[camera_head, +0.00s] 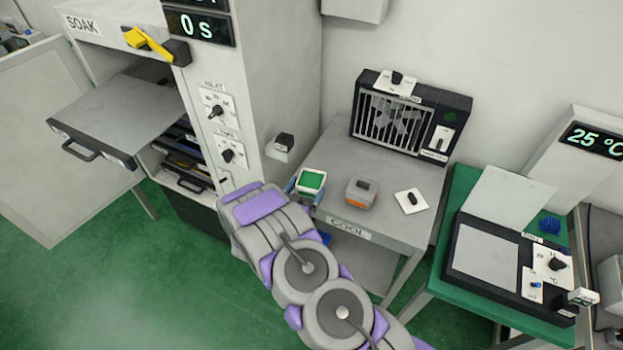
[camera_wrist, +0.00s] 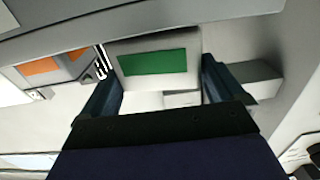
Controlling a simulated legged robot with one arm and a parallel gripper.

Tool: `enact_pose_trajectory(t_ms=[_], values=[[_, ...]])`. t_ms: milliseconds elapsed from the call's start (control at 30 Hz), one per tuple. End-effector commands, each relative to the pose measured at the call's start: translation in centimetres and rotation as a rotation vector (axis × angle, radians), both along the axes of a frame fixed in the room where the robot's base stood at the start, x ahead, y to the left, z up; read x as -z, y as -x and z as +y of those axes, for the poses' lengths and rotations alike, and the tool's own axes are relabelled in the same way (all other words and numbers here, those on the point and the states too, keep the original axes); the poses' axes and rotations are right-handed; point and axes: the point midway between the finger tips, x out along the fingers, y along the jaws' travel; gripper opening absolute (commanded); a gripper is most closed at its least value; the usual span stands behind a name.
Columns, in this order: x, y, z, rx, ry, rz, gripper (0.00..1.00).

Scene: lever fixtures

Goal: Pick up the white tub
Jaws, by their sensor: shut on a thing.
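The white tub (camera_head: 311,182) has a green panel on top and is at the left edge of the grey table marked COOL. In the wrist view the white tub (camera_wrist: 155,64) sits between the two dark blue fingers of my gripper (camera_wrist: 160,84), one on each side. My gripper is shut on it. In the head view my arm hides most of the gripper. I cannot tell whether the tub touches the table.
A grey and orange box (camera_head: 361,192) stands right of the tub, with a switch plate (camera_head: 411,201) beyond it. A fan unit (camera_head: 411,118) is at the table's back. The tall SOAK cabinet (camera_head: 278,75) rises on the left, its tray (camera_head: 125,112) pulled out.

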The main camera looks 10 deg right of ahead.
Motion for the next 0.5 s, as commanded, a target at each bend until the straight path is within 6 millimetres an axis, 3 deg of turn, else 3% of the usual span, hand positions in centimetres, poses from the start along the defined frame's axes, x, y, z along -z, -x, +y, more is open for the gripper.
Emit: enact_pose_trajectory(t_ms=[500], values=[[0.0, 6.1, 4.6, -0.003, -0.001, 0.0, 0.6]])
